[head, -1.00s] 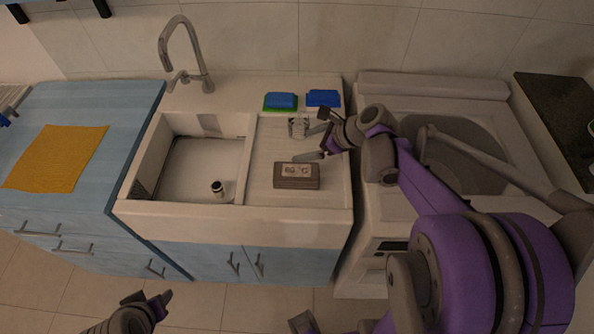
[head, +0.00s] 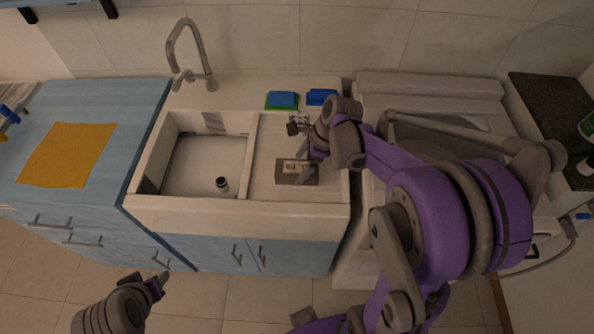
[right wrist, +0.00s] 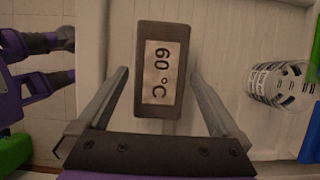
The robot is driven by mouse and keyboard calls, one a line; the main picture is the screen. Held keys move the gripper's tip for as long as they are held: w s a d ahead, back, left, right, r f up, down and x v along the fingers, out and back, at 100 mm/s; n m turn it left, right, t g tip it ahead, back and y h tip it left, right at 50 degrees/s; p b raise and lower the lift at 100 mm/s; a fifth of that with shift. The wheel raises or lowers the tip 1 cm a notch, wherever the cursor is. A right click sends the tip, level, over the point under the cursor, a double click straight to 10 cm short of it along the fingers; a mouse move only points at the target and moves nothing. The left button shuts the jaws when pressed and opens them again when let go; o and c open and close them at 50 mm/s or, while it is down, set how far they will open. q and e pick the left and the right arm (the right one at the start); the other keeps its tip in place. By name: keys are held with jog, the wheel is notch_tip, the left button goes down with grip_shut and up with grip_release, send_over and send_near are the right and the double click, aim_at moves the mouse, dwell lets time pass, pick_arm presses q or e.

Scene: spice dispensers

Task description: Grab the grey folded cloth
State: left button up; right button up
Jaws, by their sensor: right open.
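A grey-brown flat rectangular piece (head: 297,179) with a pale label lies on the sink's ribbed drainboard. It is the only thing here that fits the grey folded cloth, though it looks like a block. In the right wrist view the piece (right wrist: 172,108) shows the label "60 °C".
A striped cup (right wrist: 280,84) stands close to the right gripper. Blue sponges (head: 282,99) lie on the back ledge. A yellow cloth (head: 66,154) lies on the blue counter.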

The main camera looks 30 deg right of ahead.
jog(key=shift+x, duration=1.45)
jog(key=shift+r, duration=0.1)
jog(key=c, duration=1.3)
